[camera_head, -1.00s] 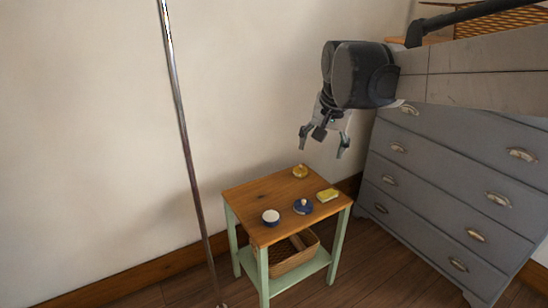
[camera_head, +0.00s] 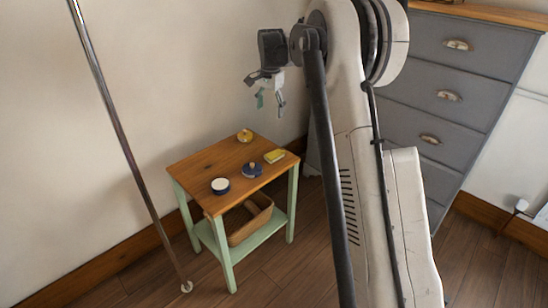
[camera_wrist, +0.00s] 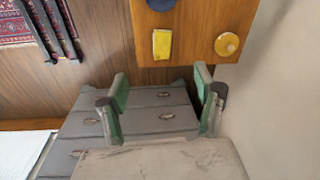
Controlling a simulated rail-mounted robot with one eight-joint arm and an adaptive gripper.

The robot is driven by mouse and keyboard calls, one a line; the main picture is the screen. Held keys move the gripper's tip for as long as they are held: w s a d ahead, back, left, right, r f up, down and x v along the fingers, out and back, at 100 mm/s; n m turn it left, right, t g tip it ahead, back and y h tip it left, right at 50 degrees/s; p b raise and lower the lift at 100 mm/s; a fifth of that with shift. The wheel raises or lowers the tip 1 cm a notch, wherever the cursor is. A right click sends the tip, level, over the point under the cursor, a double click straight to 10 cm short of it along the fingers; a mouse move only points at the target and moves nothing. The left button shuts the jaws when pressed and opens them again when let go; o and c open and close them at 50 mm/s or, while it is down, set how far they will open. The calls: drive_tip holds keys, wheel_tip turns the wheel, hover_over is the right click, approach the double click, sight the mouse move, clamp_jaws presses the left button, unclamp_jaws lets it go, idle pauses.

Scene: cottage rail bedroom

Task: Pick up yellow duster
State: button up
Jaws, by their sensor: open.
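The yellow duster (camera_head: 274,156) is a small flat yellow block lying on the wooden top of a small side table (camera_head: 203,162), near its right edge. In the wrist view the duster (camera_wrist: 162,44) lies near the table top's edge, above and between my fingertips in the picture. My gripper (camera_head: 269,100) is open and empty. It hangs in the air above the back of the table, apart from the duster. Its two green-padded fingers (camera_wrist: 160,100) show wide apart in the wrist view.
A basket (camera_head: 250,222) sits on the lower shelf. A grey chest of drawers (camera_head: 440,75) stands right. A metal pole (camera_head: 125,140) rises at left.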

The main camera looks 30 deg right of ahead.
sight(275, 152)
drive_tip(key=w+d+f+b, duration=0.1)
drive_tip(key=f, duration=0.5)
drive_tip(key=w+d+f+m+b, duration=0.1)
drive_tip(key=w+d+f, duration=0.1)
drive_tip(key=f, duration=0.4)
drive_tip(key=w+d+f+m+g+b, duration=0.1)
drive_tip(key=d+f, duration=0.1)
drive_tip(key=f, duration=0.5)
drive_tip(key=shift+w+d, duration=0.15)
drive_tip(key=shift+d, duration=0.05)
drive_tip(key=shift+a+f+b, duration=0.25)
drive_tip(key=shift+f+b, duration=0.1)
drive_tip(key=shift+f, duration=0.55)
drive_tip(key=shift+a+f+b, duration=0.2)
drive_tip(key=shift+f+b, duration=0.15)
drive_tip(key=shift+f, duration=0.55)
drive_tip(key=shift+a+f+b, duration=0.25)
drive_tip(key=shift+f+b, duration=0.1)
drive_tip(key=shift+f, duration=0.55)
drive_tip(key=shift+r, duration=0.1)
drive_tip(key=c, duration=1.2)
drive_tip(key=shift+c, duration=0.2)
drive_tip(key=shift+r, duration=0.15)
